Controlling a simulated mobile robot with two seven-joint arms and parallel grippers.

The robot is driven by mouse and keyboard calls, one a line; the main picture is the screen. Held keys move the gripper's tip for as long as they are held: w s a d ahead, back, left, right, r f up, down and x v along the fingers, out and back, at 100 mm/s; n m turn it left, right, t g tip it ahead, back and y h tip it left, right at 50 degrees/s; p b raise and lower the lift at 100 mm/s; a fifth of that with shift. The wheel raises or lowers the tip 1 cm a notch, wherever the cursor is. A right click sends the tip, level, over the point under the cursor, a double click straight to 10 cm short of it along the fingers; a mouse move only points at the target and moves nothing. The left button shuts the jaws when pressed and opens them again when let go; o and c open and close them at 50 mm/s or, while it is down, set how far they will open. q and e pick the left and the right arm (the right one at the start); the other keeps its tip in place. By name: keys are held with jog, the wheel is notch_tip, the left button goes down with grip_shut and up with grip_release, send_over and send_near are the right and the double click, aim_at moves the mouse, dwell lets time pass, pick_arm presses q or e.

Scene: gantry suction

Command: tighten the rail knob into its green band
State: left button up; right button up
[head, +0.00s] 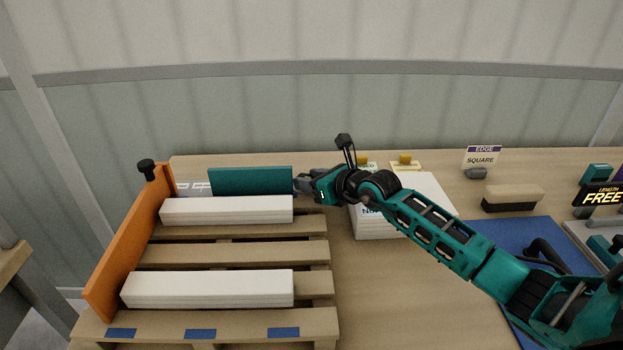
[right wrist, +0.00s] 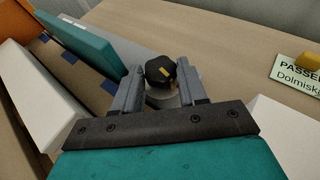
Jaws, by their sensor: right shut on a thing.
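A black knob (right wrist: 160,70) with a yellow mark sits on a pale round base, between the two fingers of my right gripper (right wrist: 161,88) in the right wrist view. The gripper is shut on it. In the head view my right gripper (head: 303,184) is at the right end of the teal rail (head: 250,181), and the knob cannot be made out there. The teal rail also shows in the right wrist view (right wrist: 85,48). I cannot see a green band on the knob. A second black knob (head: 146,168) stands atop the orange side panel (head: 125,245). My left gripper is not in view.
White stacks (head: 226,210) and (head: 207,289) lie on a wooden pallet (head: 235,253) with blue marks along its front. Right of it are a white stack (head: 430,190), a blue mat (head: 520,245), a brush (head: 512,197) and an EDGE SQUARE sign (head: 482,157).

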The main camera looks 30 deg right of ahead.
jog(key=o, duration=0.8)
jog(key=shift+f, duration=0.1)
